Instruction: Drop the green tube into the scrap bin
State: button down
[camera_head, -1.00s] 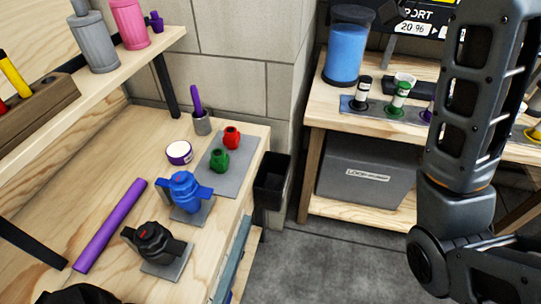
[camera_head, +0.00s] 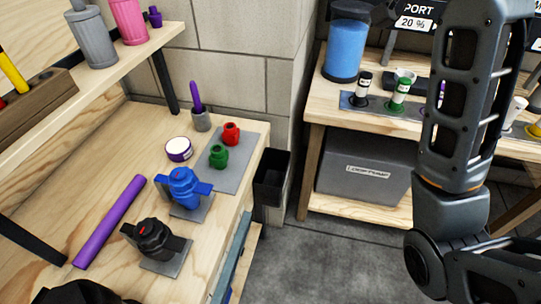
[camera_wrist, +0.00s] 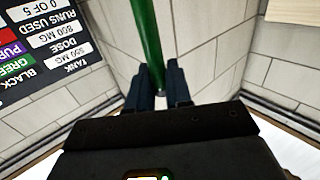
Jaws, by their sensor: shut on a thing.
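In the wrist view, my gripper (camera_wrist: 158,82) is shut on a green tube (camera_wrist: 148,38), which runs away from the fingers toward the top edge. The tube's other end is cut off by the frame. The gripper and tube do not show in the head view, where only my arm fills the right side. A black open-topped bin (camera_head: 271,180), which looks like the scrap bin, hangs at the right end of the left workbench, beside the wall corner. Its inside is dark.
The left workbench (camera_head: 130,170) carries a purple tube (camera_head: 108,222), blue (camera_head: 185,187) and black (camera_head: 153,239) valve-like parts, and small red and green parts. A second bench (camera_head: 316,112) with a blue canister (camera_head: 346,48) stands right. Grey floor lies between.

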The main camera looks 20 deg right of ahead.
jog(key=w+a+f+b, duration=0.2)
jog(key=w+f, duration=0.1)
jog(key=f, duration=0.7)
jog(key=w+a+f+b, duration=0.1)
jog(key=w+f, duration=0.2)
jog(key=f, duration=0.8)
jog(key=w+a+f+b, duration=0.2)
jog(key=w+f, duration=0.1)
jog(key=f, duration=0.7)
notch_tip(320, 180, down, 20)
jog(key=s+a+b, duration=0.1)
jog(key=s+b, duration=0.1)
jog(key=b, duration=0.4)
jog(key=shift+a+b, duration=0.3)
jog(key=shift+a, duration=0.1)
jog(key=c, duration=1)
grip_release()
jog(key=shift+o, duration=0.2)
